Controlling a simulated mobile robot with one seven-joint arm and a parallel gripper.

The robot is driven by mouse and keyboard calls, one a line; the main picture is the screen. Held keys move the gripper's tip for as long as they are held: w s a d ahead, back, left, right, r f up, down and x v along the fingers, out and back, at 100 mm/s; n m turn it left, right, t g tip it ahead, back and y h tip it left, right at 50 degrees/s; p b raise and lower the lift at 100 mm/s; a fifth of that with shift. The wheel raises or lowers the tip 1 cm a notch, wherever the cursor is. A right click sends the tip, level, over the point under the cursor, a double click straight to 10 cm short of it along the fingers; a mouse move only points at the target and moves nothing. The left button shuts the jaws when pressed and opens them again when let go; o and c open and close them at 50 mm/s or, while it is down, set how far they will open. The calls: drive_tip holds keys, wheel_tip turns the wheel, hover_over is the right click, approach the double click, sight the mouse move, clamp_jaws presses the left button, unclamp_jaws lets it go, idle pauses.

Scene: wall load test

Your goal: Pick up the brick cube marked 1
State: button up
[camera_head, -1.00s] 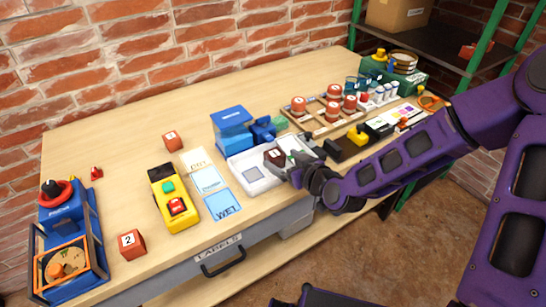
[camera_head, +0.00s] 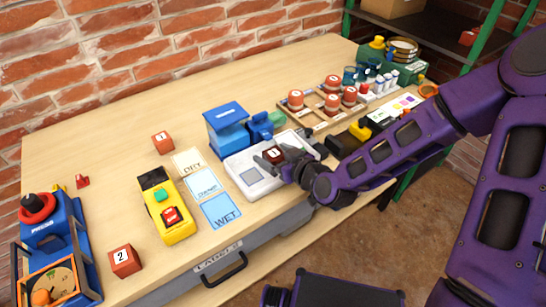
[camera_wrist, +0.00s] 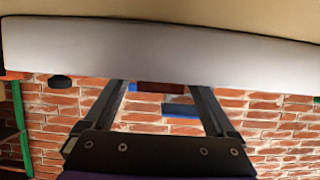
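The brick cube with a white label that looks like 1 (camera_head: 273,155) sits at my gripper's fingertips, over the back right part of the white scale (camera_head: 250,187). My gripper (camera_head: 278,158) reaches in from the right. The head view leaves the gap under the cube hard to judge. The cube marked 2 (camera_head: 125,262) stands at the table's front left. Another brick cube (camera_head: 162,143) stands farther back; its mark is too small to read.
Left of the scale lie the WET card (camera_head: 222,211) and other cards, then a yellow control box (camera_head: 165,209). A blue box (camera_head: 227,128) stands behind the scale. A wooden rack with round red weights (camera_head: 295,99) is at the back right. The table's back left is clear.

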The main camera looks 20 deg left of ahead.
clamp_jaws()
idle(0.3)
